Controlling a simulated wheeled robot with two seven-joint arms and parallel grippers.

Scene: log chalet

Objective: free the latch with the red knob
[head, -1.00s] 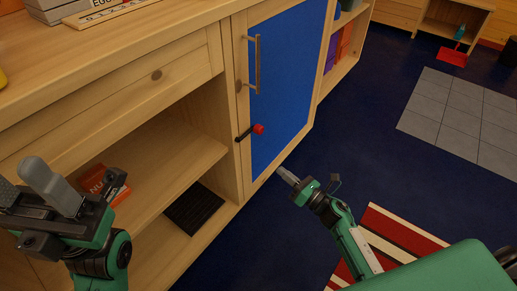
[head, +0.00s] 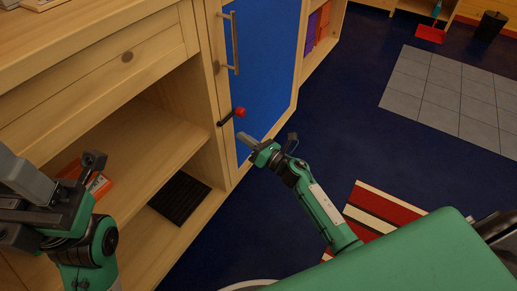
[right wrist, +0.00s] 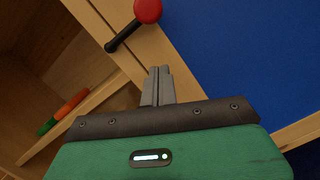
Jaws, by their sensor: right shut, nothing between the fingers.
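The red knob (head: 240,112) is on the end of a short black latch bar (head: 227,119). The bar slants up from the wooden frame towards the blue cabinet door (head: 268,60). In the right wrist view the knob (right wrist: 148,10) is at the top edge, partly cut off, with the black bar (right wrist: 122,37) running down-left from it. My right gripper (head: 246,138) is shut and empty, just below the knob and apart from it. Its closed fingertips (right wrist: 158,70) point towards the latch. My left gripper (head: 22,180) is at the left edge, partly cut off.
A metal door handle (head: 232,42) stands above the latch. A striped rug (head: 385,215) lies on the blue floor at right.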

